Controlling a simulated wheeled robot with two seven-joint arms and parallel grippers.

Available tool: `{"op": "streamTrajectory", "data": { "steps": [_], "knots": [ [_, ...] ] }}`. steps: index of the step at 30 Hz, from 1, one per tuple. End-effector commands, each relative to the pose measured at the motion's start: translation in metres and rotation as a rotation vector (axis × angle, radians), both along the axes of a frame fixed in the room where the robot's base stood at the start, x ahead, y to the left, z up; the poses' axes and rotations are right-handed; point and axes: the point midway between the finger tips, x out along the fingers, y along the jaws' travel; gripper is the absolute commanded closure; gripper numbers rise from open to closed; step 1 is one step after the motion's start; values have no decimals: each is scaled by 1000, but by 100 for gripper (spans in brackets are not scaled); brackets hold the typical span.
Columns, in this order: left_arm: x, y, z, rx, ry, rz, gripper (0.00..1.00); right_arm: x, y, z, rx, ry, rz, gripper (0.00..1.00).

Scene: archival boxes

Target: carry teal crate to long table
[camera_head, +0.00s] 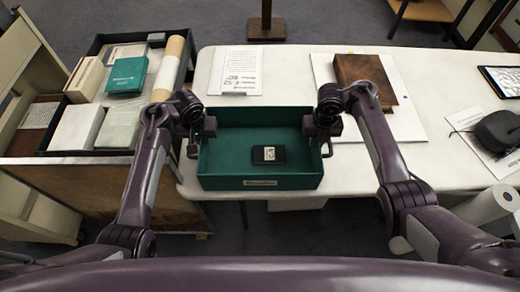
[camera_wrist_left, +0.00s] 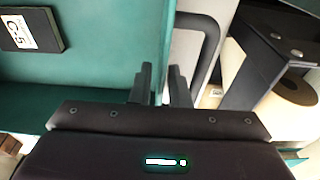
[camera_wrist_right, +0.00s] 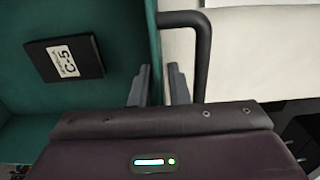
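The teal crate (camera_head: 228,150) is open-topped and upright at the near edge of the long white table (camera_head: 285,72). It has a pale label on its front and a dark loop handle on each side. A small black box (camera_head: 268,155) marked C-5 lies inside. My left gripper (camera_wrist_left: 161,85) has its fingers on both sides of the crate's left wall, closed on it. My right gripper (camera_wrist_right: 159,85) holds the right wall the same way, one finger inside the handle loop. I cannot tell whether the crate's underside touches the table.
A brown book (camera_head: 365,76) on a white board, a printed sheet (camera_head: 236,71), a tablet (camera_head: 502,79) and a dark rounded object (camera_head: 499,131) lie on the table. At left, a dark tray (camera_head: 97,47) holds boxes and a roll. A white roll (camera_head: 490,205) stands at right.

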Motion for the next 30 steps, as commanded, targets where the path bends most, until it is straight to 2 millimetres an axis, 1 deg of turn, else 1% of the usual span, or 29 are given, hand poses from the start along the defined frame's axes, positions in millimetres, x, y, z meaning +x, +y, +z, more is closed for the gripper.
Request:
{"op": "streamTrajectory", "data": {
  "steps": [3, 6, 15, 16, 19, 20, 30],
  "knots": [
    [1, 1, -9, 3, 0, 0, 85, 0, 0, -9, -1, -1, 1, 85],
    [2, 1, -12, 2, 0, 1, 85, 0, 0, -13, 0, -3, 1, 85],
    [2, 1, -14, 1, -1, 1, 85, 1, 0, -14, -1, -4, 1, 85],
    [2, 1, -14, 1, -1, 1, 86, 1, 0, -14, -1, -4, 1, 86],
    [2, 1, -14, 1, -1, 1, 99, 1, 0, -14, -1, -4, 1, 99],
    [2, 1, -14, 1, 0, 1, 100, 1, 0, -14, -1, -4, 1, 100],
    [2, 1, -14, 1, 0, 1, 100, 1, 0, -14, 0, -4, 1, 100]
  ]
}}
